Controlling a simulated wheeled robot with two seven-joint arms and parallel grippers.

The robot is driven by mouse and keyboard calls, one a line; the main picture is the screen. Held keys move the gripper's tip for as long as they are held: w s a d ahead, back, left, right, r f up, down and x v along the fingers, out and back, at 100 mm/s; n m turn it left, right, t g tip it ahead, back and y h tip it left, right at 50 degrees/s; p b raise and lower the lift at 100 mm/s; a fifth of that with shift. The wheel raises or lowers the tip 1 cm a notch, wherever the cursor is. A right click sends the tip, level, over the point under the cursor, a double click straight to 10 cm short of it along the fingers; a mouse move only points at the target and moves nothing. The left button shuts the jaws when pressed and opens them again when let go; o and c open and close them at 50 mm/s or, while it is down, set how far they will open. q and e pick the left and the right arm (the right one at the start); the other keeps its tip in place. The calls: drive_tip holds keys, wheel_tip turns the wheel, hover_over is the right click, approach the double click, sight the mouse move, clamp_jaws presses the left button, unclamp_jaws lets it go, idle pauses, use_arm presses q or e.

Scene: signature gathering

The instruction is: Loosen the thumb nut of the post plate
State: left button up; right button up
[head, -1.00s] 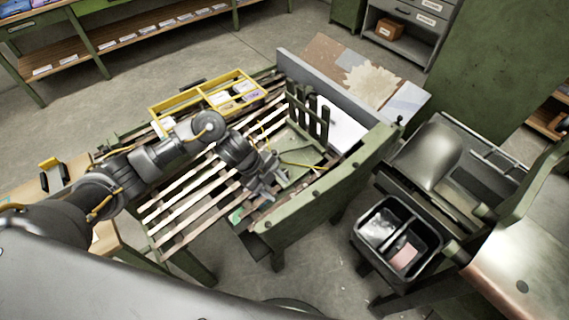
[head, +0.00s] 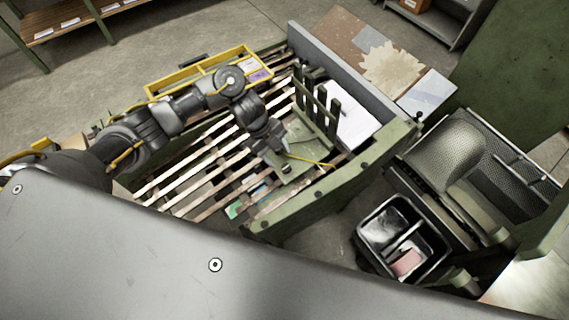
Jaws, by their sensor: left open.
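A green plate with several dark upright posts (head: 318,106) stands on the right part of the slatted bench; I take this to be the post plate. The thumb nut is too small or hidden to make out. My left gripper (head: 279,181) points down over the near left edge of the green base (head: 300,135), beside the posts. Its jaws are open and look empty. I cannot tell whether the fingers touch anything. My right gripper is out of view.
A yellow divided tray (head: 160,87) lies at the bench's back edge. A green curved rail (head: 335,190) bounds the bench on the right, with a grey panel (head: 330,66) behind. A black two-part bin (head: 420,228) stands at right.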

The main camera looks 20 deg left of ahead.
sight(286, 168)
use_arm(q)
drive_tip(key=x, duration=0.4)
drive_tip(key=shift+d+f+b, duration=0.1)
drive_tip(key=shift+f+b, duration=0.15)
drive_tip(key=shift+b, duration=0.15)
drive_tip(key=shift+d+f, duration=0.15)
drive_tip(key=shift+f, duration=0.15)
drive_tip(key=shift+d+f, duration=0.1)
drive_tip(key=shift+f, duration=0.15)
drive_tip(key=c, duration=1)
drive_tip(key=shift+o, duration=0.2)
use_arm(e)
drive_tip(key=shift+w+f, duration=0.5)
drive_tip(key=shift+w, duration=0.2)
